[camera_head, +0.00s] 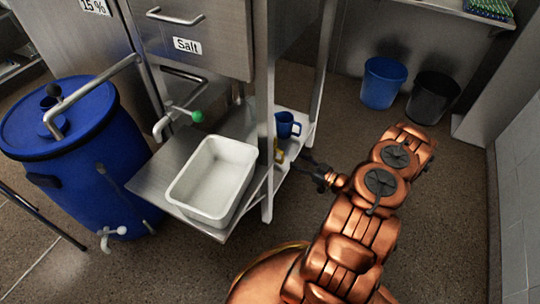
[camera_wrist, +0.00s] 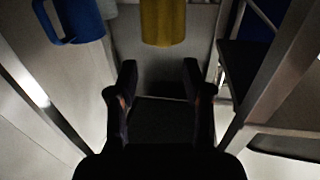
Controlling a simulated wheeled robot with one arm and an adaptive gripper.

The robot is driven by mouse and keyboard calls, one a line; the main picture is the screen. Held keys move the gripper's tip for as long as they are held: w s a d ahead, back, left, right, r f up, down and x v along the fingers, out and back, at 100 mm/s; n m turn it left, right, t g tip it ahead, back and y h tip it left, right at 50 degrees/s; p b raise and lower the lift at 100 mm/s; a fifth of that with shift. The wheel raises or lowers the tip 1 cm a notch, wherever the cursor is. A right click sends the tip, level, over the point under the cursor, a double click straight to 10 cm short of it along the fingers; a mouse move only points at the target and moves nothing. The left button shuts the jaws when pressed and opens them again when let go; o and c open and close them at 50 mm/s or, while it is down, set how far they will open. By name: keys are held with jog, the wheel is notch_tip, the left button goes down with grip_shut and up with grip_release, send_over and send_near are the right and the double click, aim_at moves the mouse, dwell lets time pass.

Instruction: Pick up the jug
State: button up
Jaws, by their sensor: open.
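A blue jug (camera_head: 286,124) with a side handle is on the narrow metal shelf beside the white tub. Part of a yellow vessel (camera_head: 279,155) shows near it, mostly hidden by a post. In the wrist view, the blue jug (camera_wrist: 78,20) is at the upper left, handle to the left, and the yellow vessel (camera_wrist: 162,22) is at top centre, both cut off by the frame's top. My gripper (camera_head: 309,165) is at the shelf's right side. In the wrist view, my gripper (camera_wrist: 159,76) is open and empty, with the yellow vessel beyond its fingertips, apart from them.
Metal posts (camera_head: 268,105) stand close around the shelf. A white tub (camera_head: 190,196) sits on a steel surface to the left, with a blue barrel (camera_head: 105,165) beyond. Blue (camera_head: 382,86) and black (camera_head: 432,98) bins stand at the back. Floor to the right is clear.

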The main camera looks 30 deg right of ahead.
aim_at(284, 154)
jog(key=shift+b+x, duration=0.45)
jog(key=shift+x, duration=0.95)
jog(key=x, duration=0.1)
jog(key=b+x, duration=0.2)
jog(key=shift+a+f, duration=0.3)
jog(key=shift+b+x, duration=0.3)
jog(key=shift+x, duration=0.6)
jog(key=shift+r, duration=0.15)
grip_shut()
